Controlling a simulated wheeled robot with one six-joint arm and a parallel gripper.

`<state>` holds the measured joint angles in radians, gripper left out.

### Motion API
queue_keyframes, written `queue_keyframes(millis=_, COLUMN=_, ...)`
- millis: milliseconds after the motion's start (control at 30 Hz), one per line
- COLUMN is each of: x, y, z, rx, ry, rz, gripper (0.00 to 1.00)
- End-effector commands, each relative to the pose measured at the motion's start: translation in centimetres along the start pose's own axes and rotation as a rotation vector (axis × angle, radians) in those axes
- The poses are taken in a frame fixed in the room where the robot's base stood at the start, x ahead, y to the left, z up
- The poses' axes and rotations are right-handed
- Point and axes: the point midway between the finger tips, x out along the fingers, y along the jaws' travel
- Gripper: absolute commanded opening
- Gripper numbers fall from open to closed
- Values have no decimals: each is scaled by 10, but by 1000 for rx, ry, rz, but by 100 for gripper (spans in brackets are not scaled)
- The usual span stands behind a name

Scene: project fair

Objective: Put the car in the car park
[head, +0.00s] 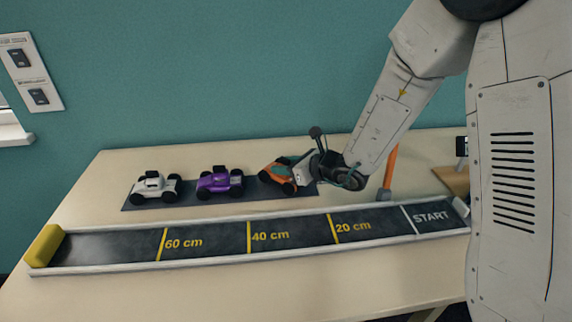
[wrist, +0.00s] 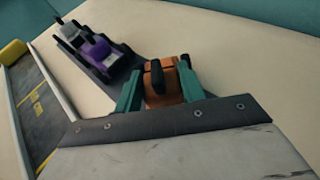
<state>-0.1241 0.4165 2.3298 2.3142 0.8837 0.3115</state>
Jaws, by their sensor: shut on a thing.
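An orange car (head: 278,174) is at the right end of a dark grey mat (head: 203,199), the likely car park, on the table. My gripper (head: 296,170) reaches it from the right. In the wrist view the green fingers of my gripper (wrist: 160,90) are shut on the sides of the orange car (wrist: 165,88). The car looks slightly tilted in the head view; I cannot tell whether its wheels touch the mat. A purple car (head: 219,181) and a white car (head: 155,187) stand on the mat to its left.
A track (head: 290,237) with distance marks runs along the table in front of the mat, with a yellow block (head: 44,246) at its left end. An orange post (head: 390,168) stands right of my gripper. Bare table (head: 250,285) shows in front.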

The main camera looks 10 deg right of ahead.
Motion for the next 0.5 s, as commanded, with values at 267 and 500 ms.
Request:
queue_keyframes(millis=267, x=2, y=0, z=-5, rx=0, ry=0, rz=1, gripper=11)
queue_keyframes(millis=500, x=4, y=0, z=-10, rx=1, ry=1, rz=0, gripper=11)
